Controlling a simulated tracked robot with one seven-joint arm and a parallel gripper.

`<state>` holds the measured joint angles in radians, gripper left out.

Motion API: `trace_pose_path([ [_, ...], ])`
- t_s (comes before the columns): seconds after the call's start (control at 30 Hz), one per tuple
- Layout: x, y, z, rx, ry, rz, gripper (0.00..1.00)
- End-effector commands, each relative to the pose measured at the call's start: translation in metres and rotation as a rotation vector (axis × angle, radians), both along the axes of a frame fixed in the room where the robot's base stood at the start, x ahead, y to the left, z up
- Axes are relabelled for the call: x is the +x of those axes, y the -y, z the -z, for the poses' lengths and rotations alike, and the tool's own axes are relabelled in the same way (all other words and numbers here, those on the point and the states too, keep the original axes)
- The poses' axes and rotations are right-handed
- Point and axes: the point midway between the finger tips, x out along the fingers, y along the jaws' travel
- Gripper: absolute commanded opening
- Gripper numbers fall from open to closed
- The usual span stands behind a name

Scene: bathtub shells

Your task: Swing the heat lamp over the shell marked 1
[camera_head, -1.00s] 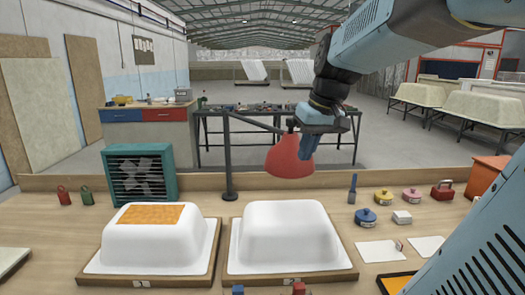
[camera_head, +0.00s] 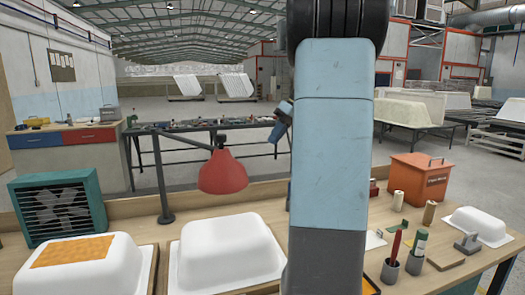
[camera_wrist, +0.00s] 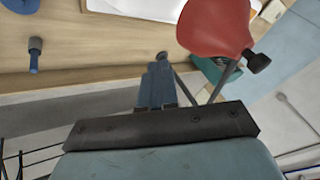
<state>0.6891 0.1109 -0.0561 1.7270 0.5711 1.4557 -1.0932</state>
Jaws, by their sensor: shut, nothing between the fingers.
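The red heat lamp (camera_head: 223,172) hangs from a dark boom on a post (camera_head: 163,175), above and behind the right white shell (camera_head: 222,248). The left white shell (camera_head: 85,265) has an orange patch on top. The shells' number labels are out of view. My gripper (camera_head: 281,122) is up to the right of the lamp, apart from it, partly hidden by my arm. In the wrist view my gripper (camera_wrist: 157,85) has its fingers together with nothing between them. The lamp (camera_wrist: 214,25) shows beyond them at upper right, with a dark knob (camera_wrist: 258,62).
A teal fan (camera_head: 58,207) stands at the left of the bench. An orange box (camera_head: 418,180), pots with tools (camera_head: 415,255) and a small white shell (camera_head: 478,226) stand at right. My arm hides the middle of the bench.

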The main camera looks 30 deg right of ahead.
Motion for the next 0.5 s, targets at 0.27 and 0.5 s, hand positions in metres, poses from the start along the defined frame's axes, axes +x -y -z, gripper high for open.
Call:
trace_pose_path([
  [0.27, 0.012, -0.022, 0.038, 0.001, -0.003, -0.002, 0.00],
  [0.5, 0.024, -0.042, 0.073, 0.000, -0.003, -0.002, 0.00],
])
